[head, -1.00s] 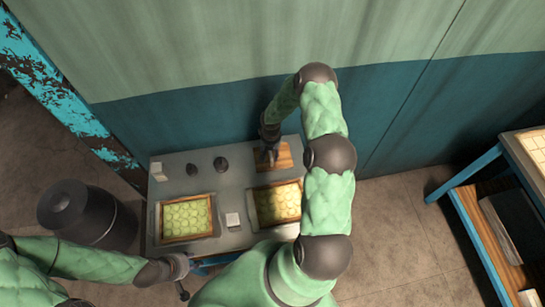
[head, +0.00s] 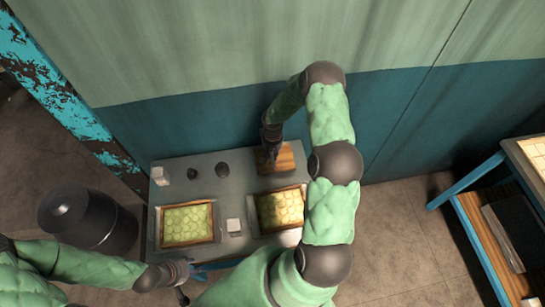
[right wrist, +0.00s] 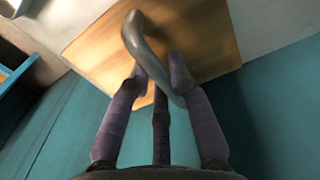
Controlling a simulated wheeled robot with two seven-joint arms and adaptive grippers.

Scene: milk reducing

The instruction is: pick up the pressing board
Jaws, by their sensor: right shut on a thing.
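The pressing board (head: 286,156) is a flat wooden board at the back right of the grey table. It fills the upper middle of the right wrist view (right wrist: 205,32), with a curved grey handle (right wrist: 143,45) on it. My right gripper (head: 272,152) is over the board. In the right wrist view its fingers (right wrist: 160,85) are closed around the handle. The arm partly hides the board in the head view, and I cannot tell whether it touches the table. My left gripper (head: 184,268) is at the table's front left edge; its fingers are too small to read.
Two wooden trays of round pale pieces, left (head: 187,224) and right (head: 280,209), stand on the grey table (head: 232,192). Dark round items (head: 222,169) are behind. A wall (head: 170,120) rises close behind the table.

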